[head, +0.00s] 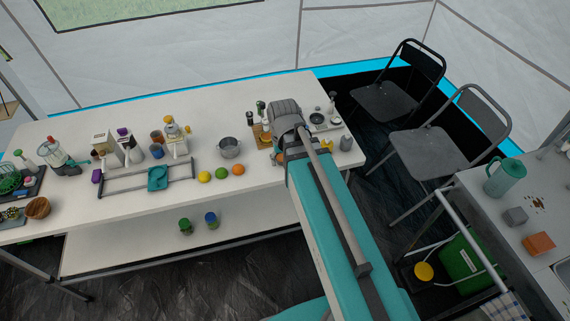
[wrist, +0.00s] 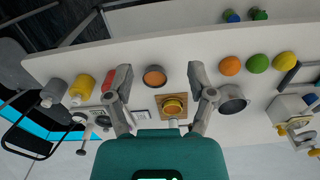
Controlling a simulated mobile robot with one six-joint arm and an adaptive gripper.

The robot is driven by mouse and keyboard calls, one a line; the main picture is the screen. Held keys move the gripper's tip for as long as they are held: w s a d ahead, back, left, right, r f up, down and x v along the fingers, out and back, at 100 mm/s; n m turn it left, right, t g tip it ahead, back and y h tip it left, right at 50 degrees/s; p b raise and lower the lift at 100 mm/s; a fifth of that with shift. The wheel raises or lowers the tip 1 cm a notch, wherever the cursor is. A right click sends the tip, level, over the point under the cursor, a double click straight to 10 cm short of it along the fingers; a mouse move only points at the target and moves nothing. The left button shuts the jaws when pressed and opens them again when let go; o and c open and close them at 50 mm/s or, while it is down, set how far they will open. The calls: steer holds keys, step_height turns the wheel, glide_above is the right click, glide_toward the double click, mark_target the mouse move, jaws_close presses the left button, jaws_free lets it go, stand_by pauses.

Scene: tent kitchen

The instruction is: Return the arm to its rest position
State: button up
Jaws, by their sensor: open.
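My arm (head: 335,220) stretches forward from the bottom of the head view and ends over the right part of the white table (head: 105,222). My gripper is mostly hidden behind the arm there. In the wrist view my gripper (wrist: 159,76) is open, its two grey fingers spread wide with nothing held. A round orange-brown cup (wrist: 154,77) shows between the fingertips. A yellow-topped round item on a square wooden board (wrist: 164,113) lies between the fingers, nearer the palm. A red item (wrist: 113,77) shows beside the left finger; I cannot tell whether they touch.
A metal pot (head: 230,148), a lemon (head: 204,176), a lime (head: 222,171) and an orange (head: 238,169) stand left of my arm. A grey cylinder (head: 346,143) stands near the table's right edge. Chairs (head: 429,150) and a counter (head: 520,205) with a teal pitcher (head: 504,177) are to the right.

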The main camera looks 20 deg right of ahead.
steer(key=shift+s+f, duration=0.1)
steer(key=shift+s, duration=0.25)
steer(key=s+n, duration=0.1)
steer(key=s, duration=0.1)
steer(key=shift+s+d, duration=0.1)
steer(key=shift+s, duration=0.25)
stand_by(1.9)
